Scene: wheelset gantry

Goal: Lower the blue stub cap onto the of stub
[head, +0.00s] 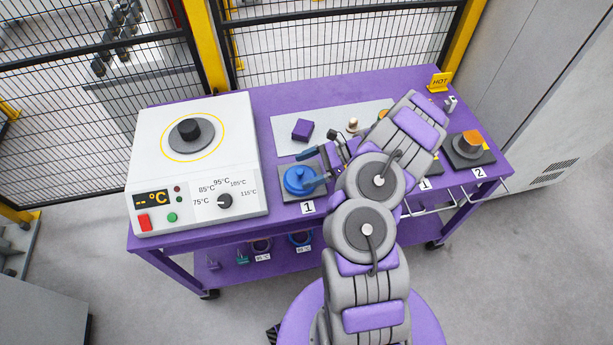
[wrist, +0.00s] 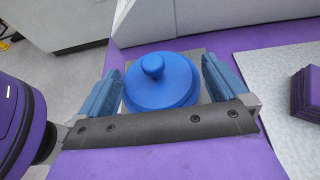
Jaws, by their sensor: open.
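The blue stub cap (head: 299,180), a round domed lid with a knob on top, sits on a dark grey square plate (head: 287,196) by the number 1 label. It also shows in the wrist view (wrist: 160,92). My gripper (head: 309,168) is open, with one blue finger on each side of the cap. In the wrist view the fingers (wrist: 161,70) show gaps to the cap's rim. A stub with an orange top (head: 471,140) stands on a plate by the number 2 label at the right. Another station, labelled 1, is mostly hidden behind my arm.
A white heater (head: 236,170) with a black knob-like piece on its yellow ring stands at the left. A purple block (head: 302,130) lies on the light grey mat (head: 285,125). A yellow HOT sign (head: 439,83) stands at the back right. Mesh fencing runs behind the purple table.

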